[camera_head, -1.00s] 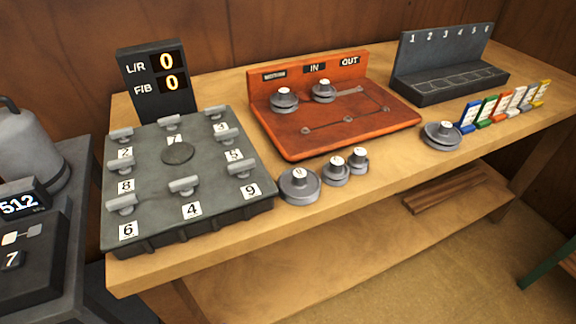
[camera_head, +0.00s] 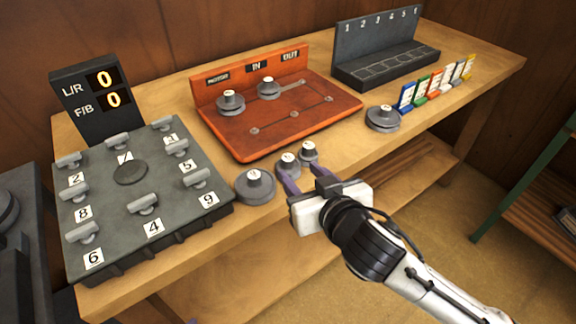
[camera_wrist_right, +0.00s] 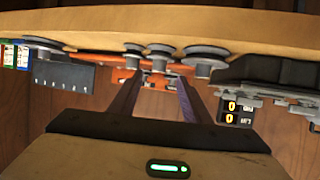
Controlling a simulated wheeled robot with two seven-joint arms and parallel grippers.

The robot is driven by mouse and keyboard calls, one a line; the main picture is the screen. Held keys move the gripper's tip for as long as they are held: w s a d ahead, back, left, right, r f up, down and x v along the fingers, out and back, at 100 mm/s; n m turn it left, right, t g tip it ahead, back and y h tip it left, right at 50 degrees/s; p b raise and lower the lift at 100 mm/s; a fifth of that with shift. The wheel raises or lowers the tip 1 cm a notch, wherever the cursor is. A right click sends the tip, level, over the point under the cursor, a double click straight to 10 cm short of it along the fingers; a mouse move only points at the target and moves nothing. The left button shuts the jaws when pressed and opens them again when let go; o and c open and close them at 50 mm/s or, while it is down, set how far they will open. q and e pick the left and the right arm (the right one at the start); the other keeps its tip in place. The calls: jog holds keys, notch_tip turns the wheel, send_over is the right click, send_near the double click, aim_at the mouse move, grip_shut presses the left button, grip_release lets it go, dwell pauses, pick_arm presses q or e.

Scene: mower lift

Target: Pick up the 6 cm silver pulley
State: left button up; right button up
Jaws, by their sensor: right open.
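Three silver pulleys stand in a row along the bench's front edge: a large one (camera_head: 255,187), a middle-sized one (camera_head: 288,163) and a small one (camera_head: 308,152). Their labels are too small to read, so I cannot tell which is 6 cm. My right gripper (camera_head: 303,176) is open and empty, its fingers pointing at the row from the front. In the right wrist view its fingers (camera_wrist_right: 161,78) spread either side of the middle-sized pulley (camera_wrist_right: 160,50), apparently still short of it. The large pulley (camera_wrist_right: 205,58) is to the right there.
Two more pulleys sit on the orange board (camera_head: 250,145), and another pulley (camera_head: 383,119) stands farther right. A grey numbered block (camera_head: 130,215) is left of the row. A numbered rack (camera_head: 390,70) and coloured cards (camera_head: 435,85) are at the right.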

aim_at(290, 163)
jog(key=shift+x, duration=3.05)
grip_shut()
